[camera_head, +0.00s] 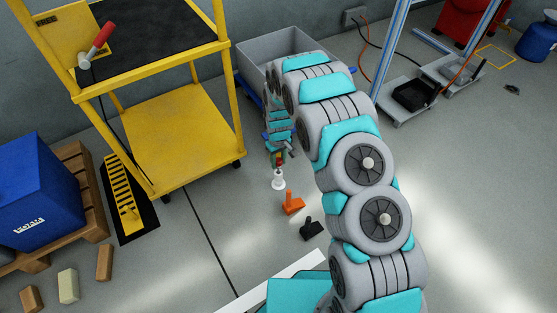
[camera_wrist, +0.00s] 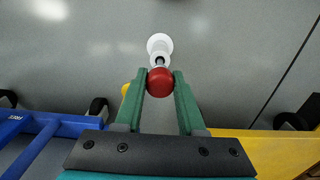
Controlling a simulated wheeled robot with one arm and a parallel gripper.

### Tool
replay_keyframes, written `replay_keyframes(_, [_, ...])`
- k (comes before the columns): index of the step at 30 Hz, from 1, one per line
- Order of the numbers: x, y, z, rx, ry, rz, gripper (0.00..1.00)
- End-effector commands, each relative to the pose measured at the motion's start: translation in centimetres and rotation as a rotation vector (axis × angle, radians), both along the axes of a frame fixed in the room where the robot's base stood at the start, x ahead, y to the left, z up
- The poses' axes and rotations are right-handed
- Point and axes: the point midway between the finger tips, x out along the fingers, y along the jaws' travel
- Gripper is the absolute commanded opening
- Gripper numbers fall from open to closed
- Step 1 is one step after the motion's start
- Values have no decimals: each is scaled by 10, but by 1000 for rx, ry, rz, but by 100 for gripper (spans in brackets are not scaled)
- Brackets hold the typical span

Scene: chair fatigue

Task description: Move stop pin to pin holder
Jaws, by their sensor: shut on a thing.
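My gripper (camera_wrist: 160,74) is shut on the red round knob of the stop pin (camera_wrist: 160,84), its green fingers on either side. A short dark shaft shows beyond the knob, towards a white round stand (camera_wrist: 159,44), which I take to be the pin holder. I cannot tell whether the shaft touches the stand or is in it. In the head view my gripper (camera_head: 279,157) is low near the floor, just above the white stand (camera_head: 279,181). The pin is too small there to make out clearly.
An orange block-like piece (camera_head: 292,203) and a black one (camera_head: 312,229) lie nearer on the floor. A yellow cart (camera_head: 185,140) stands left and a grey bin (camera_head: 275,48) behind. A blue crate (camera_head: 40,190) on a pallet is far left. Open floor lies right.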

Motion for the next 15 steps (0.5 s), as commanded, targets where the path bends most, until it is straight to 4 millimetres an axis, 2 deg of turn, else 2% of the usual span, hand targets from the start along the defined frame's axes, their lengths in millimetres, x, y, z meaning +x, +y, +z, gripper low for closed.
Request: replay_keyframes(15, [0,0,-12,1,-1,0,0])
